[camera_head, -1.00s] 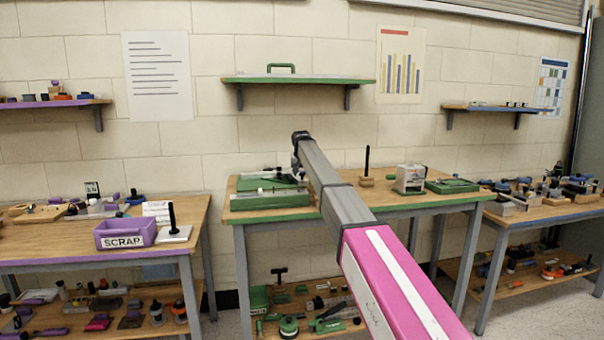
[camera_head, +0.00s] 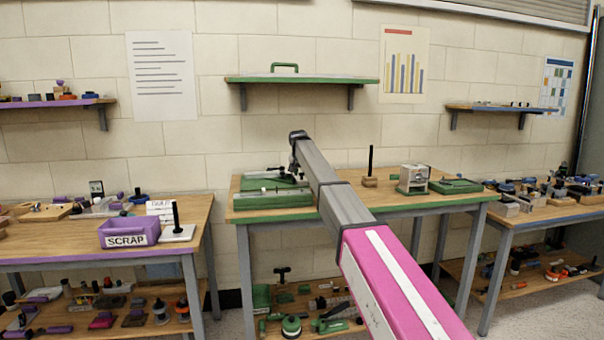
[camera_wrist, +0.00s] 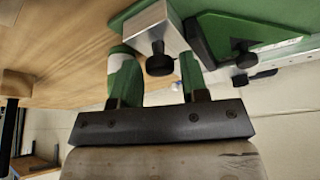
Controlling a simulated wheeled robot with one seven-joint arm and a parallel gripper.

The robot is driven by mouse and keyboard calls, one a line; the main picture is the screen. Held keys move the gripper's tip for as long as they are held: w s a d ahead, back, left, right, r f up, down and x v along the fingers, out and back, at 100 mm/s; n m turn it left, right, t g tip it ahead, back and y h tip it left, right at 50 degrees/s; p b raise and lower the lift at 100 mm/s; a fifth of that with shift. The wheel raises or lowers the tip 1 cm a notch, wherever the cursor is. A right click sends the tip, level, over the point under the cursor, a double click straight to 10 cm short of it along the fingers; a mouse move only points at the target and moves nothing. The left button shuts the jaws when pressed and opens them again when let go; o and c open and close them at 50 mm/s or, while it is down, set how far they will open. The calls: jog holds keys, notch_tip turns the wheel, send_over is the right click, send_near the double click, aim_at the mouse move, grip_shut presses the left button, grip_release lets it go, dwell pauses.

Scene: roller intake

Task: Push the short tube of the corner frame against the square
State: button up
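In the head view, my gripper (camera_head: 294,166) is at the far end of my arm, over the back of a green fixture (camera_head: 270,200) on the left of the green-edged bench. It is small there. In the wrist view, the two green fingers of my gripper (camera_wrist: 158,68) stand apart with a gap between them. A silver block (camera_wrist: 152,32) with a black knob (camera_wrist: 160,62) shows beyond the gap. A green plate with a dark angled piece (camera_wrist: 208,40), possibly the square, lies to the right. I cannot clearly make out the corner frame or its short tube.
The bench top (camera_wrist: 60,50) beside the fixture is bare wood. A black post on a wooden block (camera_head: 370,165), a pale box-like device (camera_head: 413,178) and a green tray (camera_head: 455,186) stand to the right. A purple SCRAP bin (camera_head: 128,232) is on the left bench.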

jog(key=shift+o, duration=0.6)
jog(key=v, duration=1)
jog(key=shift+s+r, duration=0.2)
jog(key=shift+r, duration=0.1)
jog(key=shift+s+a, duration=0.1)
